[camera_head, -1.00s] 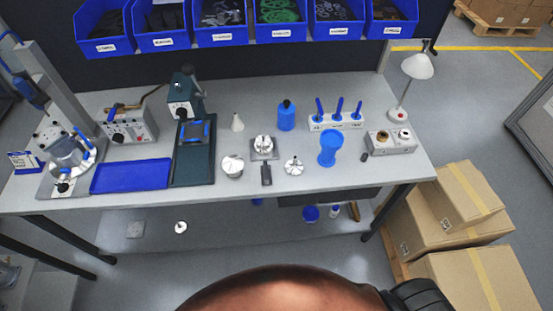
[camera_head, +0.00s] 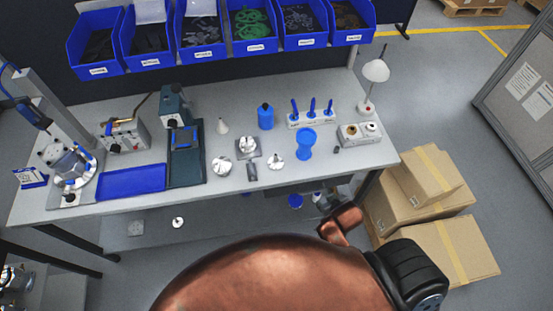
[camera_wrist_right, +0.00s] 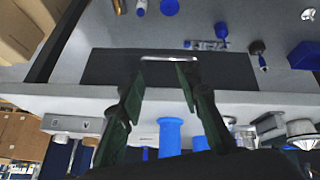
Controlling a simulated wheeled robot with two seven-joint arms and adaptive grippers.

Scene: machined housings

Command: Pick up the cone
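In the head view only copper and black parts of my body show at the bottom, and I cannot make out the fingers. My left gripper is in neither view.
Near the cone are a blue bottle (camera_head: 265,117), a dark green press (camera_head: 187,152), round metal parts (camera_head: 222,166) and a blue cup (camera_head: 305,144). Blue bins (camera_head: 201,45) hang behind. Cardboard boxes (camera_head: 440,235) stand right of the bench.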

